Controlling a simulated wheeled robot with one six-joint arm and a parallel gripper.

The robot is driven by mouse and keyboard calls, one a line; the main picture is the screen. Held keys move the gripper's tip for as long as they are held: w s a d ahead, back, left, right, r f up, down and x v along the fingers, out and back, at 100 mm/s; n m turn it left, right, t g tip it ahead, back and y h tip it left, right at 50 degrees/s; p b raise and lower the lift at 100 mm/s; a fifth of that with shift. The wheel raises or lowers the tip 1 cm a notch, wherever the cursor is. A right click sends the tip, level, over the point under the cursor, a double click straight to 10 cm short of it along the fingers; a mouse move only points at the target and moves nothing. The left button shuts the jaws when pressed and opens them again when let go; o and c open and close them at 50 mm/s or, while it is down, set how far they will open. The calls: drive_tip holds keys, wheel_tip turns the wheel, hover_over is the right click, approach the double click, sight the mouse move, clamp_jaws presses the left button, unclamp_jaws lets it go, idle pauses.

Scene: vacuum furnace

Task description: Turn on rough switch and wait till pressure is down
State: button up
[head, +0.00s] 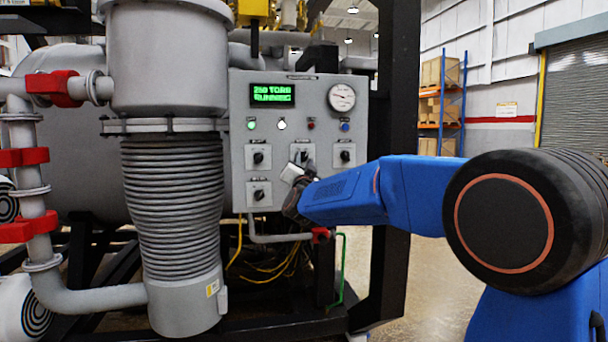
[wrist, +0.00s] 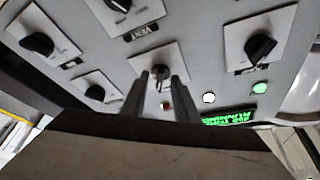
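A grey control panel (head: 287,110) carries black rotary switches on pale plates. The left upper switch (head: 258,157), the right upper switch (head: 344,154) and a lower switch (head: 259,194) are clear of my arm. My gripper (head: 294,174) is at the middle upper switch (head: 301,155) and partly covers it. In the wrist view, upside down, the fingers (wrist: 160,80) stand either side of the middle knob (wrist: 160,72), apart with the knob between them. I cannot read which label says rough. The green display (head: 272,94) seems to read 250 TORR, RUNNING.
A green light (head: 251,125) and a white light (head: 282,124) are lit; red (head: 311,125) and blue (head: 345,127) lights look dim. A round gauge (head: 341,97) is at upper right. A bellows pipe (head: 172,200) stands left; a black frame post (head: 393,200) stands right.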

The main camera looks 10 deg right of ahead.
drive_tip(key=v, duration=1.6)
drive_tip(key=shift+s, duration=0.35)
drive_tip(key=shift+f, duration=0.15)
drive_tip(key=s+d+f+n+g+y, duration=0.1)
drive_tip(key=s+d+f+n+g, duration=0.2)
drive_tip(key=s+f, duration=0.7)
drive_tip(key=s+d+f+n+g+y, duration=0.2)
drive_tip(key=s+f+g, duration=0.6)
drive_tip(key=s, duration=0.8)
drive_tip(key=s+d+f+n+g+y, duration=0.1)
drive_tip(key=s+d+f+n+g, duration=0.3)
drive_tip(key=s+f, duration=1)
drive_tip(key=shift+d+g+y, duration=0.3)
drive_tip(key=shift+d+g, duration=0.5)
drive_tip(key=shift+d, duration=0.2)
idle(0.9)
